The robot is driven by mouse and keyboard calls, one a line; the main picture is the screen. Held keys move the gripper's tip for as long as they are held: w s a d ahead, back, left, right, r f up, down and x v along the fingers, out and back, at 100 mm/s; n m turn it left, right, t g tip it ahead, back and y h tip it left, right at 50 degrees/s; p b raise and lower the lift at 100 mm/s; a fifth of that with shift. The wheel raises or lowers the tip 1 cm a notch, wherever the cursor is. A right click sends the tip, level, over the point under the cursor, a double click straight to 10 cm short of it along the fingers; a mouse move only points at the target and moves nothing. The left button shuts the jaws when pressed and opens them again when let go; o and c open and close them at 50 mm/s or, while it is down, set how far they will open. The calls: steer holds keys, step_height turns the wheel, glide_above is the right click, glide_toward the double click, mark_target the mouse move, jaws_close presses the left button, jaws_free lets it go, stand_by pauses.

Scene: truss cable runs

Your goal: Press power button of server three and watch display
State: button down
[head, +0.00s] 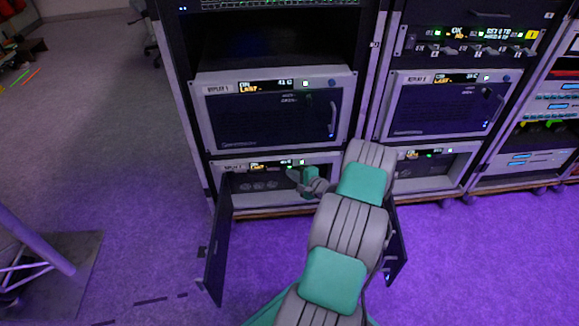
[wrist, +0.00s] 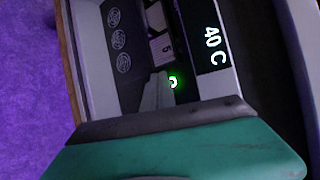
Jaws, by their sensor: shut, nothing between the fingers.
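My gripper (head: 293,175) is shut and empty, reaching to the front of the lower left server (head: 240,184), whose two dark doors stand open. In the wrist view the grey fingers (wrist: 158,90) are close beside a green-lit button (wrist: 173,82); I cannot tell whether they touch it. The server's display (wrist: 212,45) reads "40 C" in white. The lower left server's display also shows in the head view (head: 268,167), too small to read surely. The server number labels are too small to read with certainty.
A closed server (head: 275,115) sits above it. The right rack holds another closed server (head: 440,105) and a lower one (head: 425,170). The open left door (head: 219,240) and right door (head: 396,245) flank my arm. The floor at left (head: 100,130) is largely clear.

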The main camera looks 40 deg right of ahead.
steer(key=shift+w+d+b, duration=0.3)
steer(key=shift+w+b, duration=0.05)
steer(key=shift+w, duration=0.05)
steer(key=shift+w+d+b, duration=0.2)
steer(key=shift+w+b, duration=0.1)
steer(key=shift+b, duration=0.05)
stand_by(0.7)
stand_by(0.3)
steer(key=shift+s+a+p, duration=0.4)
steer(key=shift+s+a, duration=0.05)
steer(key=shift+s, duration=0.25)
steer(key=s+a+p, duration=0.1)
steer(key=s, duration=0.1)
steer(key=s+a+p, duration=0.1)
steer(key=s, duration=0.1)
steer(key=shift+a, duration=0.4)
